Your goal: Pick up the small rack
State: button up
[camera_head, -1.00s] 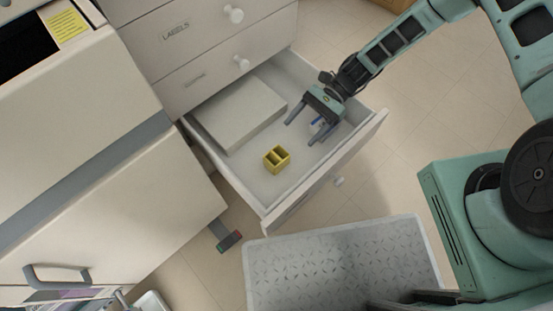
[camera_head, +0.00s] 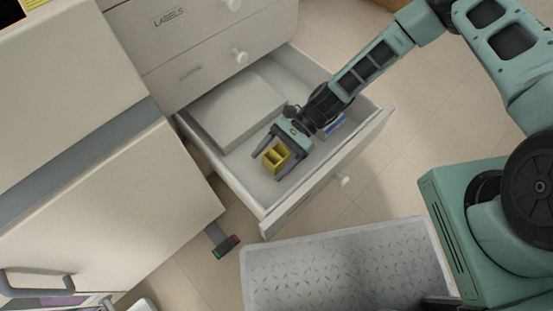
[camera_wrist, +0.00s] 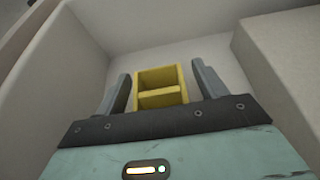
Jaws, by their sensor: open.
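The small rack (camera_head: 275,157) is a yellow open box with a divider, standing on the floor of the open drawer (camera_head: 254,189). My gripper (camera_head: 267,168) reaches down into the drawer with its jaws open. Its two fingers are on either side of the rack in the head view. In the wrist view the rack (camera_wrist: 161,88) shows between the two fingers (camera_wrist: 160,85), with a gap on each side. The rack's lower part is hidden behind the gripper body in the wrist view.
A white box (camera_head: 234,109) lies in the drawer to the left of my gripper. A blue and white item (camera_head: 334,126) lies in the drawer behind the gripper. The drawer front (camera_head: 330,172) bounds the space at the lower right.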

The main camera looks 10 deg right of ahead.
jog(key=c, duration=1.1)
jog(key=shift+r, duration=0.15)
